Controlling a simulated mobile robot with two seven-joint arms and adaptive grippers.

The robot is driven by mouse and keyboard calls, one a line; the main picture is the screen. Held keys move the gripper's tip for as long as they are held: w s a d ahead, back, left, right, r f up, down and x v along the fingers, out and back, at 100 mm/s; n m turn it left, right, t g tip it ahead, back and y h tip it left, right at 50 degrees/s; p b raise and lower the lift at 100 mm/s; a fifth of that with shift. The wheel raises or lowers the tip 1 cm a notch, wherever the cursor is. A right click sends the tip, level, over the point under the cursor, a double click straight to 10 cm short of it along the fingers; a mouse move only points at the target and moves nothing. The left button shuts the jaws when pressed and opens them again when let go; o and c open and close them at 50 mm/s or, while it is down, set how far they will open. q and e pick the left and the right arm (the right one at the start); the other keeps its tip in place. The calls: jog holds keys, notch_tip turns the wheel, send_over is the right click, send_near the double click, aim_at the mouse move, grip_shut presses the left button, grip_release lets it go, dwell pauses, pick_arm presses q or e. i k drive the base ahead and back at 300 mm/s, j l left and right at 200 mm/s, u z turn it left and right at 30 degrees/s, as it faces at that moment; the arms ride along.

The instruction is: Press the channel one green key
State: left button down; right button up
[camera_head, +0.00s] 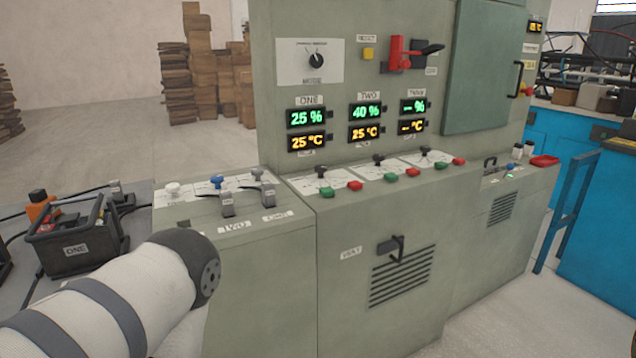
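The channel one green key (326,192) is on the sloped desk of the grey-green cabinet, below the display column labelled ONE. A red key (355,186) sits just to its right. Further right are the channel two green key (390,177) and the channel three green key (440,165). A white, dark-banded link of my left arm comes in at lower left and ends in a dark round joint, apart from the keys in the picture. Neither gripper shows.
A black battery carrier labelled ONE (76,243) stands on the dark table at left. A small black knob (320,171) stands behind the green key. A blue bench (600,200) is at right.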

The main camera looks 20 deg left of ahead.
aim_at(325, 192)
jog(key=i+l+u, duration=0.45)
jog(key=l, duration=0.2)
jog(key=i+l+u, duration=0.2)
jog(key=l, duration=0.15)
